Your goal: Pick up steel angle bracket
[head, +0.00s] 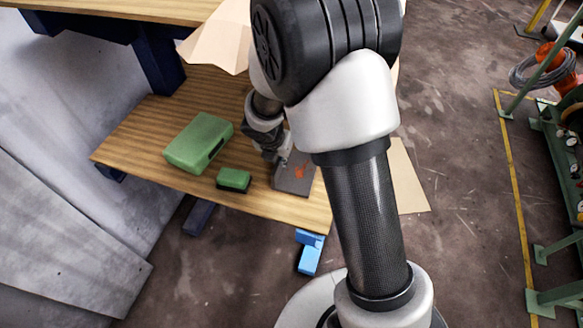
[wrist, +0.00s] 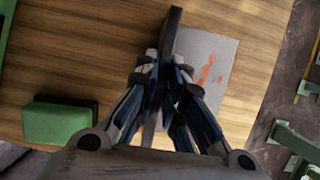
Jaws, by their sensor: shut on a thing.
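The steel angle bracket (head: 295,177) is a grey plate with orange marks, near the front right of the wooden table in the head view. In the wrist view its flat grey leg (wrist: 205,65) lies to the right, and its dark upright leg (wrist: 168,45) stands edge-on between the fingers. My gripper (wrist: 168,85) is shut on this upright leg, with a finger on each side. In the head view my gripper (head: 275,157) is small and partly hidden by my arm. I cannot tell whether the bracket touches the table.
A green case (head: 199,143) and a smaller green block with a dark base (head: 234,179) are left of the bracket on the wooden tabletop (head: 135,145). A higher wooden shelf (head: 130,8) is behind. A bright blue object (head: 309,255) is below the front edge. Green racks stand far right.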

